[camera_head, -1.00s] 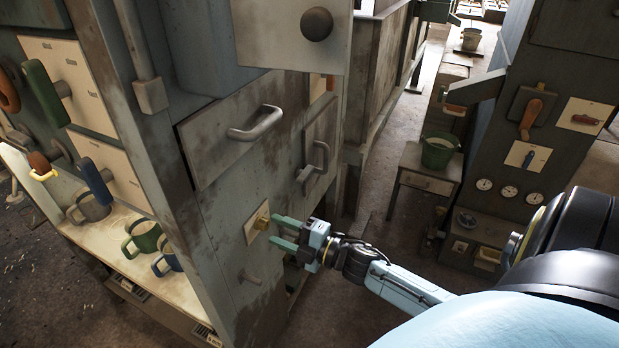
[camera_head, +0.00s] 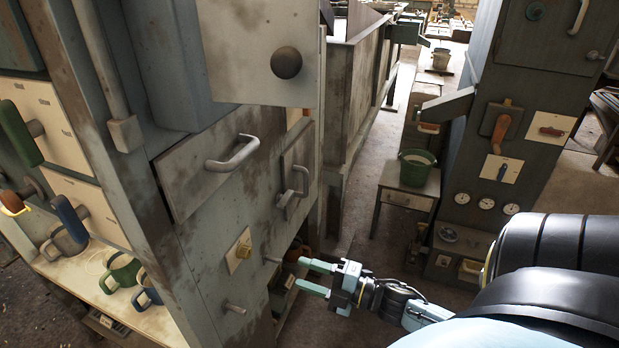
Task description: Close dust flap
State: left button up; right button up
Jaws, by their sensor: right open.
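A pale panel with a round dark knob (camera_head: 258,55) stands out from the upper front of the grey cabinet; it may be the dust flap, but I cannot tell for sure. Below it are a wide drawer-like panel (camera_head: 190,180) with a bar handle and a narrower panel (camera_head: 296,152) with its own handle. My right gripper (camera_head: 302,274) is open and empty, its two green fingers pointing left at the cabinet's lower right. A short grey peg (camera_head: 272,260) is just left of its upper fingertip; contact is unclear. My left gripper is not in view.
Mugs (camera_head: 120,272) stand on a shelf at left. A green bucket (camera_head: 415,167) sits on a small table at right, before a cabinet with gauges (camera_head: 487,203). Floor between is clear.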

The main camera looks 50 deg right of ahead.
aim_at(257, 52)
jog(key=z, duration=1.25)
